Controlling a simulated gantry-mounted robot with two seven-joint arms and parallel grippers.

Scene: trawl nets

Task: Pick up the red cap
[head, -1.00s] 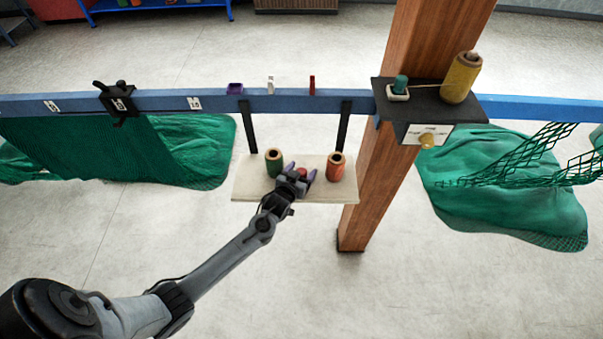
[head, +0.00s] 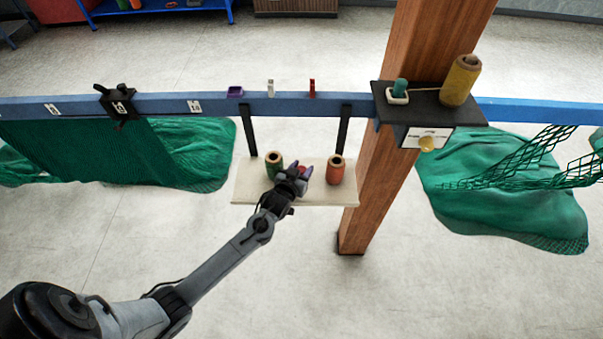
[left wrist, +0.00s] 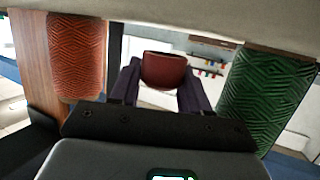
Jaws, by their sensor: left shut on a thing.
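The red cap (left wrist: 163,71) sits between the two dark fingers of my left gripper (left wrist: 158,88) in the left wrist view, and the fingers are shut on it. In the head view my left gripper (head: 293,175) is at the middle of the hanging cream shelf (head: 250,190), and only a bit of the red cap (head: 302,169) shows between its fingers. I cannot tell whether the cap touches the shelf. My right gripper is not in view.
A green spool (head: 273,161) stands close on the left of the gripper and an orange spool (head: 335,170) on the right. A blue rail (head: 350,103) runs behind. A wooden post (head: 385,170) carries a black shelf (head: 440,108) with a yellow spool (head: 460,80).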

